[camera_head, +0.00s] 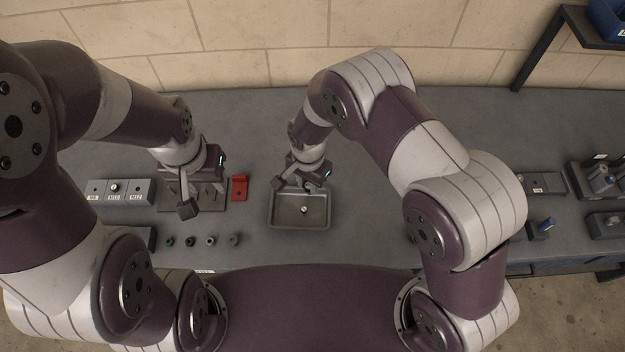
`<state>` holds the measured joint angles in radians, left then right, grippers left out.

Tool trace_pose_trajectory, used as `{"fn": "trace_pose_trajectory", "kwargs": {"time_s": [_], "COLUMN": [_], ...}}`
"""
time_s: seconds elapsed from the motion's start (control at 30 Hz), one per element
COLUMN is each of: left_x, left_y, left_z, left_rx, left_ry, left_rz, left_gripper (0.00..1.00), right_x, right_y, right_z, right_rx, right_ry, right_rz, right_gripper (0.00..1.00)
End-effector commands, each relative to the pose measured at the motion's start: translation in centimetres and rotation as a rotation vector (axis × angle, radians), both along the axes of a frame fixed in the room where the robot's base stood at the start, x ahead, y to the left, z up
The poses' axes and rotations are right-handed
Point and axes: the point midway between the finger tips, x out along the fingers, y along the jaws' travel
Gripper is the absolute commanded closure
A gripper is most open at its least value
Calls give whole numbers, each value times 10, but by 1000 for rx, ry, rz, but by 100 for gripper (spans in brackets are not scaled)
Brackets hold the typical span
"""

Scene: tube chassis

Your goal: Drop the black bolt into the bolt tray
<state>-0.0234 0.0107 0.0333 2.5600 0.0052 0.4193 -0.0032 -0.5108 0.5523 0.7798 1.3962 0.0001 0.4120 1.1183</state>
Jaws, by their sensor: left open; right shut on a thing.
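The bolt tray (272,217), a grey metal tray with a raised rim, sits at the middle of the bench. A small silvery piece (304,209) lies on its floor. My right gripper (309,187) is above the tray's back part and is shut on a small dark piece, which looks like the black bolt but is mostly hidden by the fingers. My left gripper (188,207) is open, to the left of the tray, above a dark plate with pegs (212,206). I cannot make out anything between its fingers.
A red block (239,188) stands between the peg plate and the tray. A grey labelled block (117,190) is at the left. Several small nuts (210,240) lie in a row near the front edge. Fixtures (603,181) stand at the far right. The bench behind the tray is clear.

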Motion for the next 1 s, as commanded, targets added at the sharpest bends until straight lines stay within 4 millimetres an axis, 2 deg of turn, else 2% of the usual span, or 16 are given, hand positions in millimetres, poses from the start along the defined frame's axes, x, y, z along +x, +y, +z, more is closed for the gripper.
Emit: {"fn": "trace_pose_trajectory", "kwargs": {"time_s": [0.17, 0.47, 0.77, 0.8, 0.87, 1.0], "left_x": [0, 0, 0, 0, 0, 0], "left_y": [0, 1, 1, 1, 1, 1], "left_z": [-12, -45, -45, -45, -45, -45], "left_rx": [0, 0, 0, 0, 0, 0], "left_ry": [0, 0, 0, 0, 0, 0], "left_rz": [1, 0, 0, 0, 0, 0], "left_gripper": [57, 57, 57, 57, 57, 57], "right_x": [0, 0, 0, 0, 0, 0], "right_y": [0, 1, 1, 1, 1, 1], "right_z": [-15, -57, -59, -59, -59, -59], "right_rx": [-1, 0, 0, 0, 0, 0], "right_ry": [2, 1, 1, 1, 1, 1], "right_rz": [0, 0, 0, 0, 0, 0], "right_gripper": [100, 100, 100, 64, 44, 44]}}
